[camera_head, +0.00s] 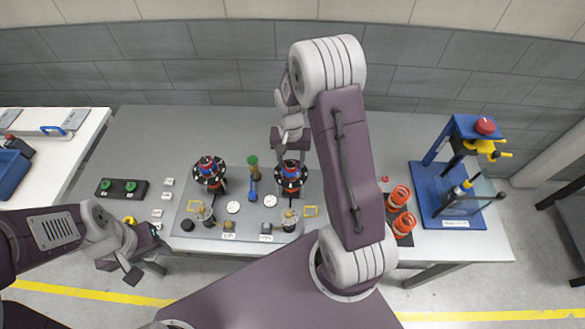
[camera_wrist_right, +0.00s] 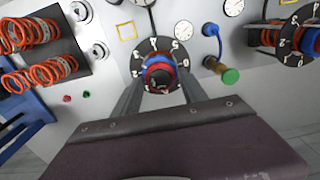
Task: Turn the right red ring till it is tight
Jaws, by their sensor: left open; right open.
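The right red ring (camera_head: 291,165) is on top of a black numbered dial unit (camera_head: 291,181) on the grey panel. In the right wrist view the red ring (camera_wrist_right: 160,75), with blue beside it, shows between the fingers of my right gripper (camera_wrist_right: 160,88). This gripper is open, one finger on each side; I cannot tell whether they touch it. In the head view my right gripper (camera_head: 290,147) is just above the unit. A similar left unit (camera_head: 209,173) stands to the left. My left gripper (camera_head: 142,270) is open and empty near the table's front edge.
A green-topped knob (camera_head: 252,161), a blue-handled part (camera_head: 252,190) and white gauges (camera_head: 233,207) lie between the units. Orange coils (camera_head: 401,225) and a blue press (camera_head: 440,185) stand to the right. A black box with green buttons (camera_head: 122,188) is at left.

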